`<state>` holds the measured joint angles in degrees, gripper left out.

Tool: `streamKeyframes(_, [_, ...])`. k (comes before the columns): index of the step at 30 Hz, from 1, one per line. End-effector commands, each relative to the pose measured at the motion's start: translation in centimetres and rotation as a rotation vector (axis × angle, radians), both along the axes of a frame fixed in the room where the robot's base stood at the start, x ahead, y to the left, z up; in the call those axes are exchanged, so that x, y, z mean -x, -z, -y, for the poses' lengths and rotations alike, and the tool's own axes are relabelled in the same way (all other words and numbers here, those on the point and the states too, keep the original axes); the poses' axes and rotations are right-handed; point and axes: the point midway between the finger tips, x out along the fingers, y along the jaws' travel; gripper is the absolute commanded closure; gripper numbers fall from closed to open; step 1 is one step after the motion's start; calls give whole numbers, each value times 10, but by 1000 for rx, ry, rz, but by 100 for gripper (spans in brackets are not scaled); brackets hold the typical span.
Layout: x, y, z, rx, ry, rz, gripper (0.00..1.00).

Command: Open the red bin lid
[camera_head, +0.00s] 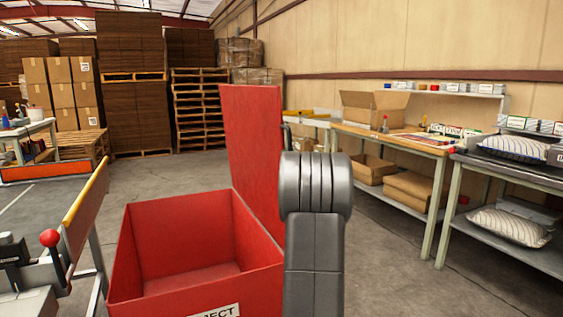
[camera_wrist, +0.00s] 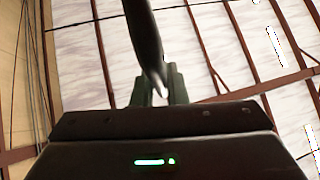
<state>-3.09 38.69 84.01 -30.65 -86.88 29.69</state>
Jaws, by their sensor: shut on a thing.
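The red bin (camera_head: 130,268) stands at the front of the head view, its inside visible and empty. Its red lid (camera_head: 252,150) stands upright at the bin's right side, so the bin is open. A small part of a dark handle (camera_head: 287,133) shows at the lid's right edge. In the wrist view my gripper (camera_wrist: 158,92) is shut on the dark handle bar, which runs down from the top of the picture between the fingers. In the head view my arm hides the gripper.
A workbench (camera_head: 418,146) with an open cardboard box (camera_head: 372,108) is at the right, with a shelf of striped pillows (camera_head: 512,148) nearer. A machine with a red knob (camera_head: 49,238) is close on the left. Stacked pallets stand behind. The wrist view mostly shows the roof.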

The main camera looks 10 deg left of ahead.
Motion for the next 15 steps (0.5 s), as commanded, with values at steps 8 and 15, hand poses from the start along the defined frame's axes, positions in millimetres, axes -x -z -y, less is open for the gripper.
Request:
streamKeyframes(8, [-2, 3, 2, -2, 1, -9, 100])
streamKeyframes(15, [-2, 3, 1, -2, 2, -8, 66])
